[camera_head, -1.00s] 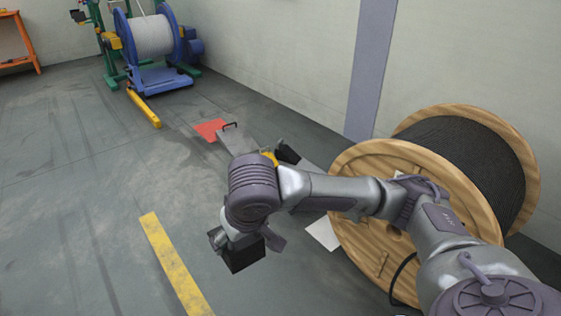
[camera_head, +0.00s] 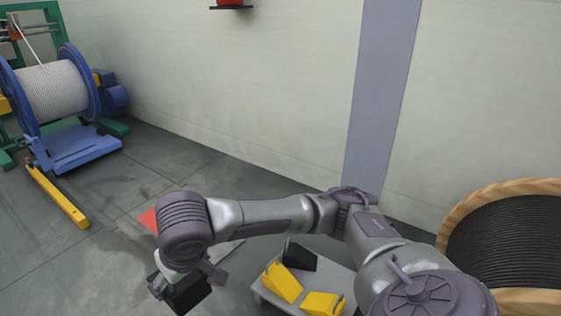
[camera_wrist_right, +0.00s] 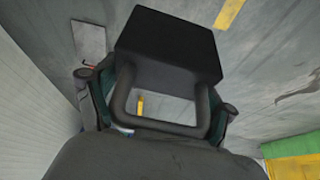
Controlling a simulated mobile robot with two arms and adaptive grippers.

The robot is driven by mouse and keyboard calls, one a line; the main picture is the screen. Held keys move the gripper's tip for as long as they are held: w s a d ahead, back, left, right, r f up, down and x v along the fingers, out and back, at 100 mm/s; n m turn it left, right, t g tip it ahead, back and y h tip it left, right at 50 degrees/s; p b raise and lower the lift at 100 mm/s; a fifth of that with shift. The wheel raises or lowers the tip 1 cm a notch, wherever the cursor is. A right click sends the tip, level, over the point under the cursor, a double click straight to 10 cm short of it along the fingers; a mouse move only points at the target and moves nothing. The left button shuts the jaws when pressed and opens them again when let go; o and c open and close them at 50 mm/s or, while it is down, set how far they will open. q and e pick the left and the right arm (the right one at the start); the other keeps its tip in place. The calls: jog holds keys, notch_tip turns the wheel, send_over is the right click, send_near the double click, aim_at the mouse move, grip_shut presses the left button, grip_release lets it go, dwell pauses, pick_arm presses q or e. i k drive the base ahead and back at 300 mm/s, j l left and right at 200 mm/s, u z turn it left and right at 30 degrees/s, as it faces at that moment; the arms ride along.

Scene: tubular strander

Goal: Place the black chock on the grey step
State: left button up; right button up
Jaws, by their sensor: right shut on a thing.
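My right gripper (camera_head: 160,285) is shut on a black chock (camera_head: 188,293) and holds it up at the lower left of the head view. In the right wrist view the black chock (camera_wrist_right: 166,45) is a dark block with a loop handle between the fingers (camera_wrist_right: 158,100). A flat grey surface, possibly the grey step (camera_head: 228,252), shows behind my right forearm, mostly hidden. A flat grey plate (camera_wrist_right: 89,38) also shows at the upper left of the wrist view; I cannot tell its height. My left gripper is not in view.
A low grey platform (camera_head: 337,272) carries yellow chocks (camera_head: 283,283) and another black chock (camera_head: 299,255). A wooden cable drum (camera_head: 480,215) stands at right, a blue reel stand (camera_head: 75,145) at far left.

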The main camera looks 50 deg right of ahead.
aim_at(339, 282)
jog(key=i+z, duration=0.35)
jog(key=i, duration=0.2)
jog(key=i+j+z, duration=0.2)
jog(key=i+z, duration=0.15)
jog(key=i, duration=0.15)
jog(key=i+l+z, duration=0.1)
jog(key=z, duration=0.35)
jog(key=i+z, duration=0.5)
jog(key=z, duration=0.35)
jog(key=i+j+z, duration=0.1)
jog(key=z, duration=1.05)
jog(key=i+j, duration=0.05)
jog(key=j, duration=0.05)
